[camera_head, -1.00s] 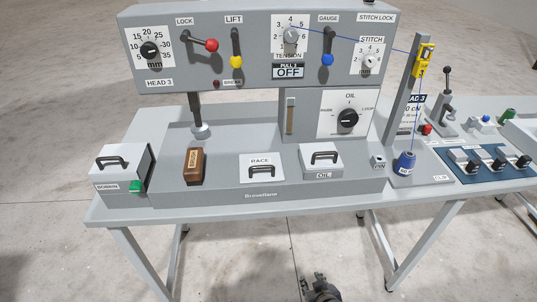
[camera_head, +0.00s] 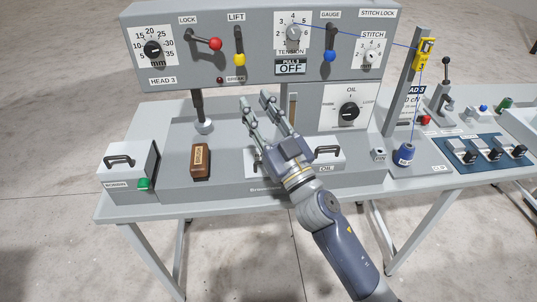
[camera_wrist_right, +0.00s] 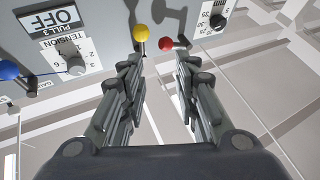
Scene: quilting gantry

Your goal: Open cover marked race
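The cover marked RACE (camera_head: 254,168) lies on the machine bed and looks closed. My right gripper and wrist hide most of it in the head view; only its left part shows. My right gripper (camera_head: 256,97) is open and empty, its fingers pointing up and away over the bed beyond the cover. In the right wrist view the two fingers (camera_wrist_right: 161,65) stand apart with nothing between them, facing the machine head with its yellow and red knobs. The race cover does not show there. My left gripper is not in view.
The OIL cover (camera_head: 328,152) sits just right of my wrist. A brown brush (camera_head: 201,162) and the bobbin box (camera_head: 128,170) are to the left. The needle bar (camera_head: 201,112) and overhanging machine head (camera_head: 265,45) are near my fingers. A thread spool (camera_head: 404,154) stands right.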

